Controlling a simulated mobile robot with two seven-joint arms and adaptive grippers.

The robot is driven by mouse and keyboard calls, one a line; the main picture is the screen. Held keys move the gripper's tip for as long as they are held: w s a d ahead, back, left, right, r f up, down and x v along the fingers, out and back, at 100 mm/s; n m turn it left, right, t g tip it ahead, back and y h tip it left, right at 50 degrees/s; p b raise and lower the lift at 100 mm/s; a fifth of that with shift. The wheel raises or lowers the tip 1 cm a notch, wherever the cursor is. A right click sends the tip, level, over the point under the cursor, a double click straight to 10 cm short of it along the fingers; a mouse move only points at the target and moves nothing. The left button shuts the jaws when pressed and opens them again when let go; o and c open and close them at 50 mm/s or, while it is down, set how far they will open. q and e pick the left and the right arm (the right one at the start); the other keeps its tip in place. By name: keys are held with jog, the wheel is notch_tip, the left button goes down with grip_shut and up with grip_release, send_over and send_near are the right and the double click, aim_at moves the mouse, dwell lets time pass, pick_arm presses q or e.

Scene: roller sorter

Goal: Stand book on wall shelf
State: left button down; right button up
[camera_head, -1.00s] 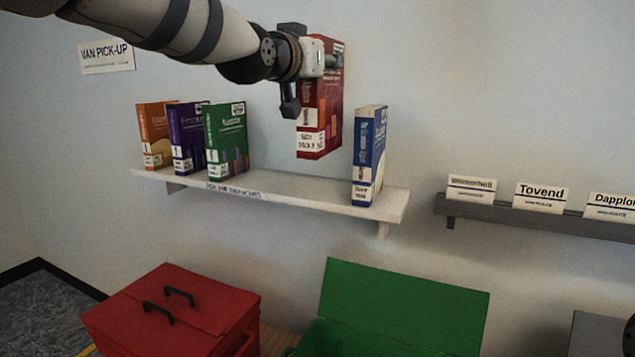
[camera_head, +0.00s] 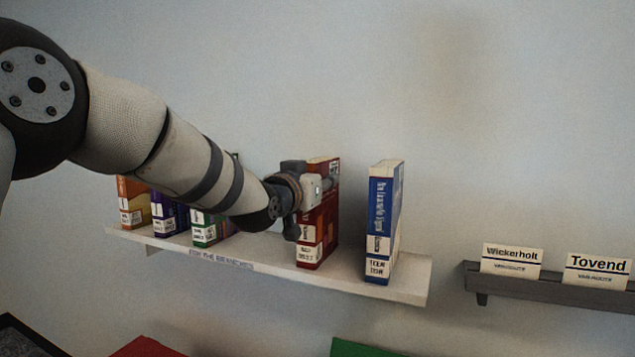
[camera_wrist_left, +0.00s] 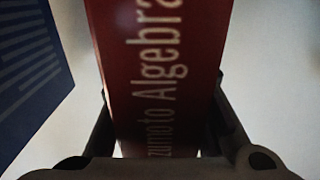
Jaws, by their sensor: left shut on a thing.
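The red book (camera_head: 318,240) is upright on or just over the white wall shelf (camera_head: 400,284), between the green and blue books; I cannot tell if its base touches. My left gripper (camera_head: 322,188) is shut on its upper part. In the left wrist view the red book (camera_wrist_left: 160,70) fills the space between the two fingers (camera_wrist_left: 165,135), its spine reading "Algebra". My right gripper is not in view.
A blue book (camera_head: 383,220) stands to the right with a gap. Orange (camera_head: 133,205), purple (camera_head: 165,215) and green (camera_head: 205,228) books stand at the left, partly behind my arm. A dark ledge (camera_head: 545,286) with name cards is at the right. Red (camera_head: 145,348) and green (camera_head: 360,348) lids show below.

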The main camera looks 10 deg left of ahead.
pick_arm(q)
jog(key=shift+s+d+r, duration=0.15)
jog(key=shift+s+r, duration=0.05)
jog(key=shift+s, duration=0.2)
jog(key=c, duration=1.4)
grip_release()
jog(key=shift+w+f, duration=0.15)
jog(key=shift+f, duration=0.05)
jog(key=shift+o, duration=1.1)
jog(key=shift+r, duration=0.1)
jog(key=s+a, duration=0.2)
jog(key=s, duration=1)
jog(key=shift+a, duration=0.2)
